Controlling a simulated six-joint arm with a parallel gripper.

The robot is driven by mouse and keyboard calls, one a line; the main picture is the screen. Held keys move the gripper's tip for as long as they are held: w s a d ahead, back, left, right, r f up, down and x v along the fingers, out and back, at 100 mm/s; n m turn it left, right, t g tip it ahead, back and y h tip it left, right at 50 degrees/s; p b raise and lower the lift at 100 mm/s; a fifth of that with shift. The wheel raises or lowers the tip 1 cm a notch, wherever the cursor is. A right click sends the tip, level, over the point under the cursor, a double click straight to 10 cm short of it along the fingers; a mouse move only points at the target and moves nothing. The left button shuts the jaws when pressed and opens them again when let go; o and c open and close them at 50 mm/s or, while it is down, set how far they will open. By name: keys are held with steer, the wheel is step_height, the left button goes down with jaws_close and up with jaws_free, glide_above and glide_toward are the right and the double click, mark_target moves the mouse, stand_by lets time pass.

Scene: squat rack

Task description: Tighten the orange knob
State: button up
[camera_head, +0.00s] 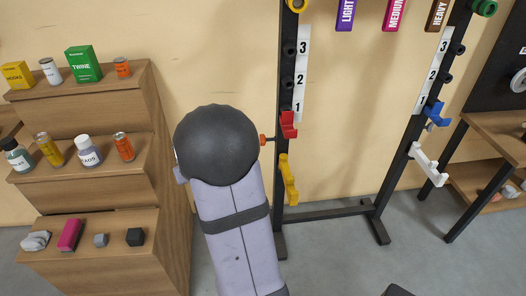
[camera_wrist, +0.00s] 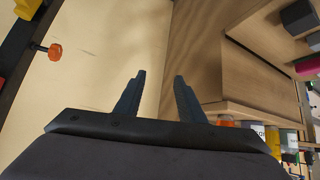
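The orange knob (camera_head: 263,140) sticks out from the left side of the rack's left upright (camera_head: 291,90), level with the red hook (camera_head: 288,125). In the head view it sits just right of my arm's dark rounded joint, partly beside it. In the wrist view the orange knob (camera_wrist: 55,52) is at the upper left, on a thin dark stem. My gripper (camera_wrist: 159,77) is open and empty, with its fingers apart and well to the right of the knob in that view. In the head view the gripper is hidden behind my arm.
A wooden stepped shelf (camera_head: 168,150) with cans, bottles and boxes stands left of my arm; it also shows in the wrist view (camera_wrist: 270,80). A yellow hook (camera_head: 288,180) is below the red one. Blue (camera_head: 434,113) and white (camera_head: 428,164) hooks are on the right upright.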

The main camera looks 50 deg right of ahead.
steer(key=s+d+f+m+t+h+b, duration=0.1)
steer(key=s+d+f+t+h+b, duration=0.15)
steer(key=d+b, duration=0.45)
steer(key=s+d+f+m+t+h+b, duration=0.1)
steer(key=d+f+m+h+b, duration=0.15)
steer(key=d, duration=0.85)
steer(key=s+d+f+m+t+h+b, duration=0.1)
steer(key=s+d+f+h+b, duration=0.3)
steer(key=d, duration=0.6)
steer(key=shift+n+y, duration=0.25)
steer(key=shift+y, duration=0.05)
steer(key=shift+w+d+r+b, duration=0.25)
steer(key=shift+w+d, duration=0.55)
steer(key=shift+w, duration=0.45)
steer(key=shift+w+d+r+b, duration=0.1)
steer(key=shift+w+d+r, duration=0.1)
steer(key=shift+w+d, duration=0.8)
steer(key=shift+w+d+r+b, duration=0.25)
steer(key=shift+w+d, duration=0.35)
steer(key=shift+w, duration=0.85)
jaws_close()
